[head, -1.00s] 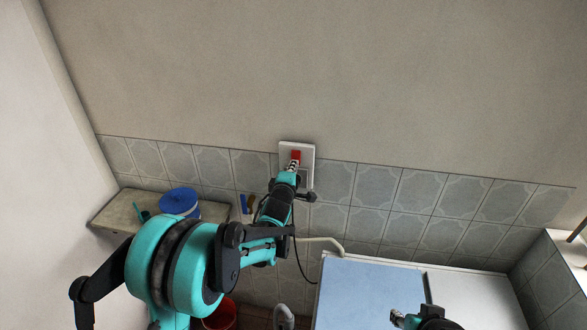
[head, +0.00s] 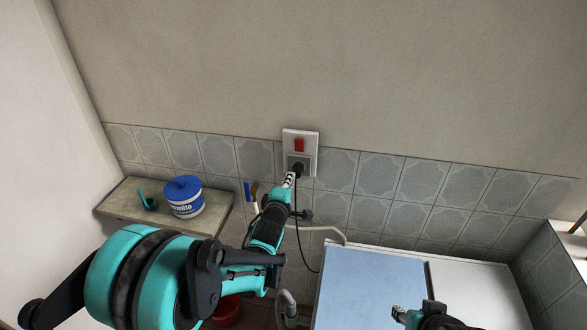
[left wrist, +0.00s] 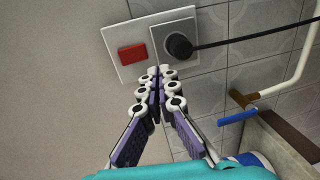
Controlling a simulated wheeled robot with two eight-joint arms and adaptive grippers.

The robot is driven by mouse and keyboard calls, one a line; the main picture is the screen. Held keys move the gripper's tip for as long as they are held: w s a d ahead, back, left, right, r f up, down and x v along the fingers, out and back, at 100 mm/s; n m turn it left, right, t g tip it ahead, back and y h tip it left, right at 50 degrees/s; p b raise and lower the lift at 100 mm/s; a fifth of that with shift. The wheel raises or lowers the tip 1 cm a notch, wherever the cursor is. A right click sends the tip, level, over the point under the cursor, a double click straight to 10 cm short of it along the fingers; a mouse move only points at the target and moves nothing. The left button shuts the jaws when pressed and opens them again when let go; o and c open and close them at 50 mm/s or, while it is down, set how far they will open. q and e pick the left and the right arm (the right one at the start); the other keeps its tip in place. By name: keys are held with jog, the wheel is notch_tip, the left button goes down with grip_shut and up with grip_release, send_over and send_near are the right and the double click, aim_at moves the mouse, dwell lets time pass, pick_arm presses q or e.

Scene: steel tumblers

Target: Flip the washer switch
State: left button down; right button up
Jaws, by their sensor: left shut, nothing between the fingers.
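The washer switch is a red rocker (head: 299,145) on a white wall plate (head: 314,137), above a socket with a black plug (head: 297,168) in it. In the left wrist view the red switch (left wrist: 132,53) and the black plug (left wrist: 179,46) show side by side. My left gripper (head: 289,180) is shut and empty, just below the plug in the head view. Its fingertips (left wrist: 158,72) are near the plate's edge, apart from the red switch; whether they touch the plate I cannot tell. My right gripper (head: 397,313) is at the bottom, over the washer area, its fingers small.
A blue-topped washer (head: 372,280) stands at the lower right with a pale hose (head: 325,229) behind it. A ledge at the left (head: 125,207) holds a blue-and-white tub (head: 185,197). The plug's black cord hangs down by my left arm. The wall above is bare.

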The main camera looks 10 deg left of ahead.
pick_arm(q)
jog(key=s, duration=0.3)
jog(key=shift+d, duration=0.1)
dwell(0.3)
